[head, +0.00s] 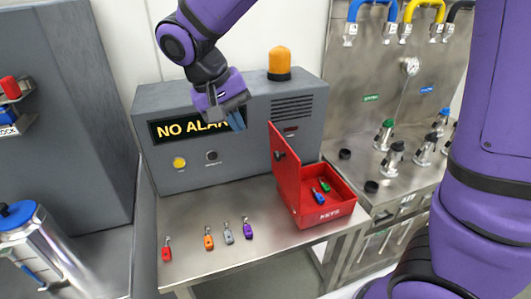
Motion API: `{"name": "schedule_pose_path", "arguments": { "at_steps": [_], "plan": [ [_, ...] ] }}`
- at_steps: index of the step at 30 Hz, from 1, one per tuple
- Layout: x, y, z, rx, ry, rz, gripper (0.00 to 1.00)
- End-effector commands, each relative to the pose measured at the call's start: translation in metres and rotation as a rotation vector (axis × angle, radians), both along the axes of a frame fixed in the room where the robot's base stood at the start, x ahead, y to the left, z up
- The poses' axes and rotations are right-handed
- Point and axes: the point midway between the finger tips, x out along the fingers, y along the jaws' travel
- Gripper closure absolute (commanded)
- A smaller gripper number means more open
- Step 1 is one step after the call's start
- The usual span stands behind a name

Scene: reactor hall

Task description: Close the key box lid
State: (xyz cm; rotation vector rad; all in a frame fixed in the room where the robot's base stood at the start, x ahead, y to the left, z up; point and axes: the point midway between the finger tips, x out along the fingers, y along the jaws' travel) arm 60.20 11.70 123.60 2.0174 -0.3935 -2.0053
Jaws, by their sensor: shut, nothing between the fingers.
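The red key box (325,213) stands on the right part of the steel table. Its red lid (286,180) is open and stands upright along the box's left side. Inside the box lie a blue key tag (318,196) and a green key tag (324,185). My gripper (236,122) is shut and empty. In the picture it shows above and to the left of the lid, in front of the grey alarm panel, and it appears apart from the lid.
Red, orange, grey and purple key tags (208,240) lie in a row left of the box. The alarm panel (230,165) with an amber beacon (279,62) stands behind. A steel bench with valves (385,135) is at right. The steel table (262,215) is bare between tags and box.

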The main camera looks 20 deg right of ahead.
Motion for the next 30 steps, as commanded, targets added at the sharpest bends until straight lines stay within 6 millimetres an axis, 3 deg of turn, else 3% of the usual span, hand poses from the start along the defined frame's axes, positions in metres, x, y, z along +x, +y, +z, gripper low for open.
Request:
{"name": "schedule_pose_path", "arguments": {
  "at_steps": [4,10,25,30],
  "plan": [
    [0.004,0.014,-0.010,-0.029,0.006,0.002,1.00],
    [0.005,0.011,-0.023,-0.034,0.009,0.000,1.00],
    [0.004,-0.026,-0.104,-0.033,0.010,-0.002,1.00],
    [0.005,-0.050,-0.100,-0.032,0.006,-0.002,1.00]
  ]
}}
